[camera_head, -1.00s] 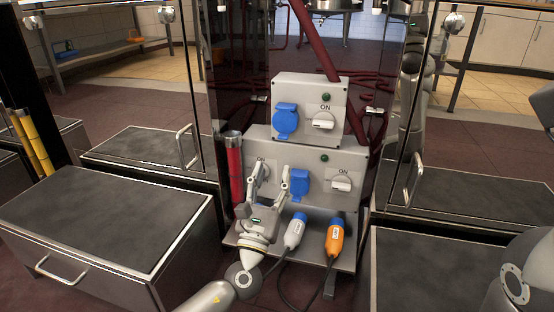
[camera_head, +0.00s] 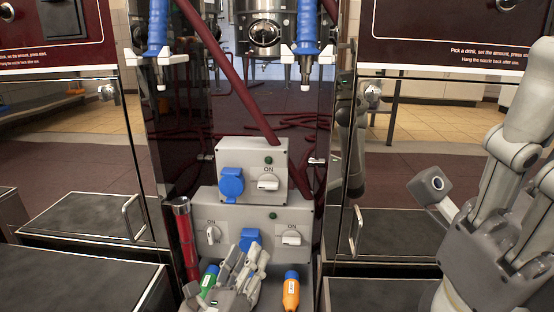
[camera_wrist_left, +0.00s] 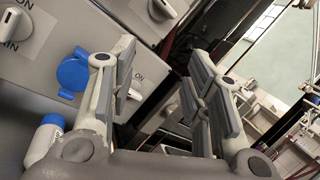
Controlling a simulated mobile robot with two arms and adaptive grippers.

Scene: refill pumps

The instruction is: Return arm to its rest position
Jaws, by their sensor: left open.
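My left gripper (camera_head: 248,262) is open in front of the lower switch box's bottom edge in the head view. Its two fingers stand apart in the left wrist view (camera_wrist_left: 160,85), with nothing between them. My right gripper (camera_head: 478,205) is large at the right of the head view; whether its jaws are open or shut is unclear. The lower grey switch box (camera_head: 292,218) has a blue socket (camera_head: 249,238), partly covered by my left gripper. A green plug (camera_head: 208,279) and an orange plug (camera_head: 291,290) stand below. A white plug with a blue cap (camera_wrist_left: 44,140) shows in the wrist view.
The upper switch box (camera_head: 252,160) carries another blue socket (camera_head: 231,184). A red tube (camera_head: 186,240) stands left of the boxes. Two blue-handled nozzles (camera_head: 157,28) (camera_head: 307,27) hang above. Dark-topped cabinets (camera_head: 85,290) flank both sides.

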